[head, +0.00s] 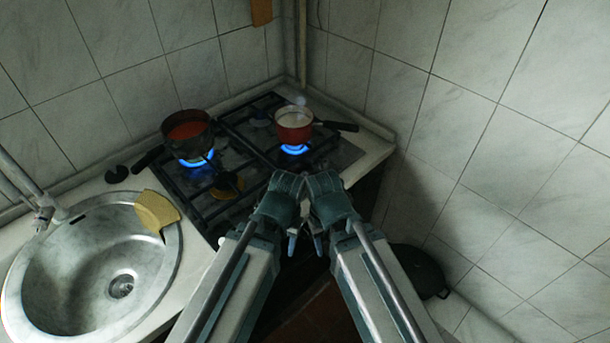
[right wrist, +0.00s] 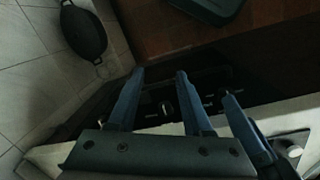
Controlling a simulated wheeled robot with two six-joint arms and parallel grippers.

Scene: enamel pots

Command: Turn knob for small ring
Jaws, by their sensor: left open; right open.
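The gas stove (head: 262,125) stands in the corner, with blue flames under two pots. A front-left ring (head: 228,186) shows no flame; I cannot tell for sure which ring is the small one. Control knobs on the dark front panel show in the right wrist view, one pale-edged knob (right wrist: 165,107) and another (right wrist: 208,101) further right. My right gripper (right wrist: 160,72) is open, and the first knob appears between its fingers; contact is unclear. My left gripper (head: 292,242) is open beside the right gripper (head: 318,242) at the stove's front. The arms hide the panel in the head view.
A dark pot with red contents (head: 190,131) and a red saucepan (head: 293,126) stand over flames. A sink (head: 60,262) with a yellow cloth or sponge (head: 156,211) is left. A black pan (right wrist: 83,32) lies right of the stove in the head view, near the wall.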

